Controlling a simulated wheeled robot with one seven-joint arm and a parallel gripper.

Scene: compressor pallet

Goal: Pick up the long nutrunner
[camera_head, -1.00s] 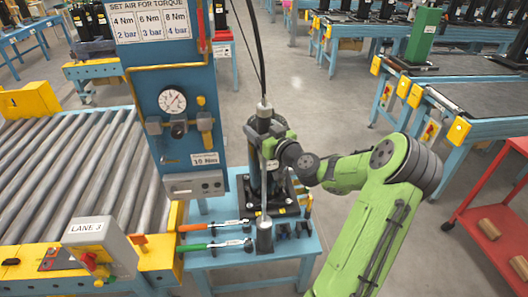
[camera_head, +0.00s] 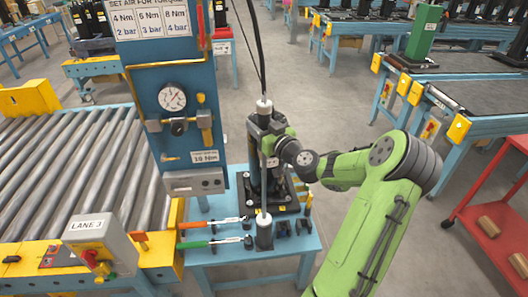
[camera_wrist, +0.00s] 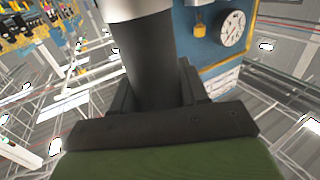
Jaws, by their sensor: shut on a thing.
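The long nutrunner (camera_head: 263,190) hangs upright from a dark hose in the head view, with a dark grip, a slim silver shaft and a dark foot low over the blue table. My gripper (camera_head: 268,140) is shut around its upper part. In the wrist view the nutrunner's dark grip (camera_wrist: 148,65) stands between my jaws (camera_wrist: 155,105), with a silver part above it. I cannot tell whether the foot touches the table or its holder.
A blue gauge panel (camera_head: 180,70) and roller conveyor (camera_head: 75,170) stand left. A red cart (camera_head: 485,215) stands right.

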